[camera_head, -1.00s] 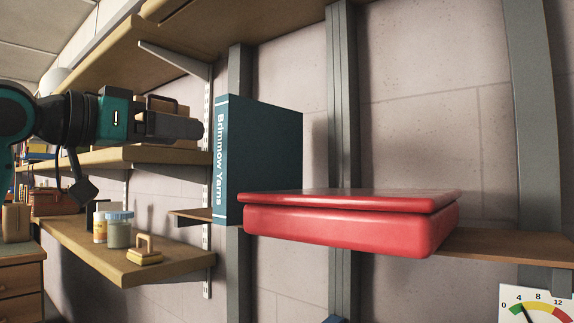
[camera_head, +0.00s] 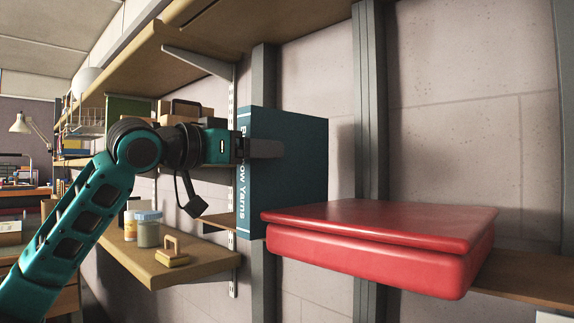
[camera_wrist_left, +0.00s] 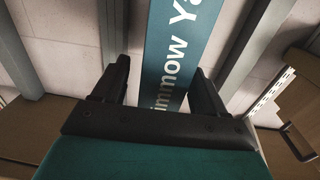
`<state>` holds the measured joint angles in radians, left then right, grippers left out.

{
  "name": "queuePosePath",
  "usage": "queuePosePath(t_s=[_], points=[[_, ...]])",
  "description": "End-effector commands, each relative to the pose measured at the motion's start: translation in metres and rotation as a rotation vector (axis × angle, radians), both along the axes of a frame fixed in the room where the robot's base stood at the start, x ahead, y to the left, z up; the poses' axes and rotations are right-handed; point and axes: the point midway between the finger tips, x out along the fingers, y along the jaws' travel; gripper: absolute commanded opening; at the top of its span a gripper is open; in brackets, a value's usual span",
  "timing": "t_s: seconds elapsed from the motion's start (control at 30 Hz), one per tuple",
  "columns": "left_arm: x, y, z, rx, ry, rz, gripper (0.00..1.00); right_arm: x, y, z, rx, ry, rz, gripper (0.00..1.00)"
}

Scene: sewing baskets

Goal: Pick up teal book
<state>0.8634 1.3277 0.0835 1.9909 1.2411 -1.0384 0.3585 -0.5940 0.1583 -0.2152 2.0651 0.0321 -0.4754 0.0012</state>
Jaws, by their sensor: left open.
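The teal book (camera_head: 300,150) stands upright on a narrow wooden shelf, its lettered spine facing left in the head view. My left gripper (camera_head: 265,148) is at the book's spine, and one finger shows in front of the cover. In the left wrist view the spine (camera_wrist_left: 180,55) lies between the two open fingers of the left gripper (camera_wrist_left: 160,88). The far finger is hidden behind the book in the head view. I cannot tell whether either finger touches the book. My right gripper is not in view.
A red box-like case (camera_head: 375,245) lies on the shelf right beside the book. Lower left, a wooden shelf (camera_head: 160,268) holds jars (camera_head: 149,230) and a small yellow-brown object (camera_head: 172,252). Grey uprights (camera_head: 370,110) stand against the wall behind.

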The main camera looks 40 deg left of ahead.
Motion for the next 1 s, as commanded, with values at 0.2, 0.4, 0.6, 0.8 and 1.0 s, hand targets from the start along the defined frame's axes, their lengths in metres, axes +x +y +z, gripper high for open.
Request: queuePosePath(t_s=[0.2, 0.4, 0.6, 0.8, 1.0], points=[[0.025, -0.002, 0.003, -0.001, -0.001, -0.002, 0.72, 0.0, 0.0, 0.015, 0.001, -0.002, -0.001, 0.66], [0.028, -0.003, 0.0, 0.002, -0.001, 0.001, 0.72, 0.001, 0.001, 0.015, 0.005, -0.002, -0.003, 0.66], [0.028, -0.003, 0.0, 0.002, -0.001, 0.0, 0.62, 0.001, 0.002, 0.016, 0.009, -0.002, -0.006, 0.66], [0.028, -0.003, 0.0, 0.001, 0.0, 0.0, 0.43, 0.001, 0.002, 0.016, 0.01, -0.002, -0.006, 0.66], [0.028, -0.003, 0.0, 0.002, 0.0, 0.0, 0.23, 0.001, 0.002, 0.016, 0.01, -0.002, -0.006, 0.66]])
